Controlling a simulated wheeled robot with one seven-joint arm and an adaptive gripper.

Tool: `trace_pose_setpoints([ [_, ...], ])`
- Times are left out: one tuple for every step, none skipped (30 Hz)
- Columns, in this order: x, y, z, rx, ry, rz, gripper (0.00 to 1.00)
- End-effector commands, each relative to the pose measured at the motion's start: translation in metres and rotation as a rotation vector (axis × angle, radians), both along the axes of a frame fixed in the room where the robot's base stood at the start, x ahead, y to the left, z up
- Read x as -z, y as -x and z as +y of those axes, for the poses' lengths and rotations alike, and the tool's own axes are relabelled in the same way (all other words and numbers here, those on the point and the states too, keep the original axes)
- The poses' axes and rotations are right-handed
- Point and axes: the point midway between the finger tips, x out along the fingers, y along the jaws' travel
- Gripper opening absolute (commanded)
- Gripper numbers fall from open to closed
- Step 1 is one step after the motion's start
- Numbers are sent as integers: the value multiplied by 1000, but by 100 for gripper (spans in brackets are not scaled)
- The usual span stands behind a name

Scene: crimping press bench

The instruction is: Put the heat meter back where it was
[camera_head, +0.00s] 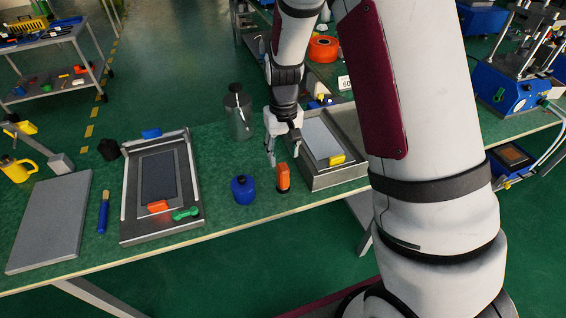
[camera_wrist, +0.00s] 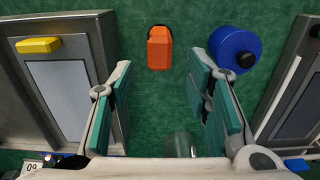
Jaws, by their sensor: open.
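An orange device (camera_head: 283,176) with a dark lower end, which looks to be the heat meter, is on the green bench right of a round blue container (camera_head: 243,190). In the wrist view the orange device (camera_wrist: 159,48) is ahead of the fingers, centred between them, and the blue container (camera_wrist: 235,48) is to its right. My gripper (camera_head: 285,152) is open and empty, just behind the orange device in the head view. In the wrist view my gripper (camera_wrist: 160,68) shows both green-padded fingers spread, with a gap to the device.
A grey tray (camera_head: 325,182) with a yellow block stands close on the right. Another tray (camera_head: 130,225) with an orange block and green item is left. A grey bottle (camera_head: 238,112) stands behind the gripper.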

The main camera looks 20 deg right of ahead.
Motion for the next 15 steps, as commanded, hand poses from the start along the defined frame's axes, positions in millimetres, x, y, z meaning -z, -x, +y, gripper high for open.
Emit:
trace_pose_setpoints([
  [-5,-1,0,-1,0,-3,45],
  [-7,0,0,-1,0,-2,45],
  [-9,0,0,-1,0,-1,45],
  [-12,0,0,-1,0,-2,45],
  [-15,1,0,0,-1,-5,45],
  [-21,2,0,0,-4,-11,45],
  [-27,3,1,1,-7,-16,45],
  [-34,5,1,2,-10,-23,45],
  [-46,9,2,3,-15,-34,45],
  [-56,12,2,4,-20,-43,45],
  [-66,16,2,4,-24,-54,45],
  [-82,23,3,5,-30,-72,45],
  [-94,29,3,4,-34,-82,45],
  [-105,34,4,3,-38,-95,45],
  [-120,43,4,2,-43,-112,45],
])
